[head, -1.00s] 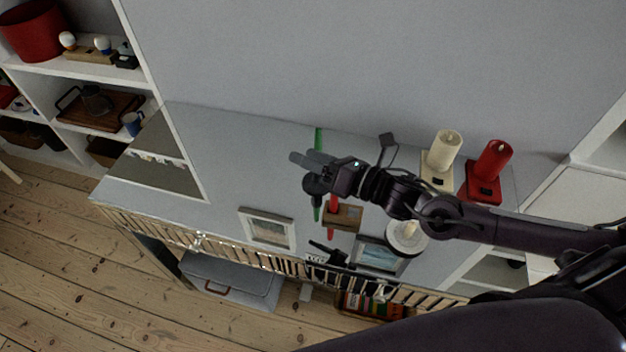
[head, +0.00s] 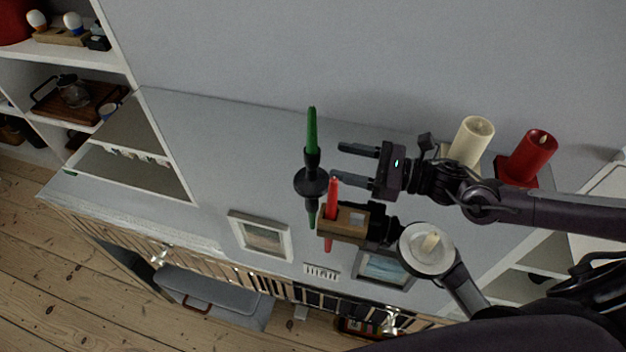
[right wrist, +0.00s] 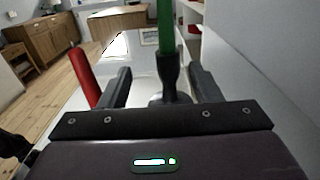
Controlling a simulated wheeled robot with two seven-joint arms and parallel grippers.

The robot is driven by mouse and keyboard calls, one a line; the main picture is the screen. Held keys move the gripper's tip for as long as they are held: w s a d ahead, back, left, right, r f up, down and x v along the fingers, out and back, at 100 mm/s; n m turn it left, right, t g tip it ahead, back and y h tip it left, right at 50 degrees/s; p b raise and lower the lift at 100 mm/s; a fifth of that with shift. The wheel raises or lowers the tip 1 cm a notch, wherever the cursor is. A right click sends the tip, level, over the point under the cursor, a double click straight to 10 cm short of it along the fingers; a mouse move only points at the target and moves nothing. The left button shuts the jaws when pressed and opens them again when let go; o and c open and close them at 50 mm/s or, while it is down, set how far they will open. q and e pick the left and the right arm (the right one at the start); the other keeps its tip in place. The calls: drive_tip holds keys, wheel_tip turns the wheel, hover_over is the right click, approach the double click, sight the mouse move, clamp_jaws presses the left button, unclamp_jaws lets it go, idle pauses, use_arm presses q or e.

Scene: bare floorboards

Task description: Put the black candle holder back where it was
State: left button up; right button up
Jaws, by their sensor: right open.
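The black candle holder (head: 311,183) has a wide round dish and a stem, and carries a tall green candle (head: 312,130). It stands on the grey top, left of my right gripper (head: 341,165). My right gripper is open and empty. Its two fingers point left at the holder, with a gap before it. In the right wrist view the holder (right wrist: 172,82) appears between the fingers of my right gripper (right wrist: 158,75), beyond the tips; its lower part is partly hidden. I do not make out my left gripper.
A red candle (head: 332,192) in a wooden holder (head: 352,225) stands close by. A cream candle (head: 471,143) and a thick red candle (head: 530,153) stand at the right. A white dish (head: 427,258) and a picture frame (head: 237,225) are nearer the front. The left part is clear.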

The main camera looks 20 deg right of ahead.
sight(312, 151)
drive_tip(key=x, duration=0.2)
drive_tip(key=shift+w+p, duration=0.3)
drive_tip(key=shift+w, duration=0.1)
drive_tip(key=p+x, duration=0.1)
drive_tip(key=x, duration=0.3)
drive_tip(key=shift+w+f, duration=0.15)
drive_tip(key=shift+w, duration=0.15)
drive_tip(key=shift+w+a+f, duration=0.15)
drive_tip(key=shift+w+a, duration=0.15)
drive_tip(key=shift+a, duration=0.1)
clamp_jaws()
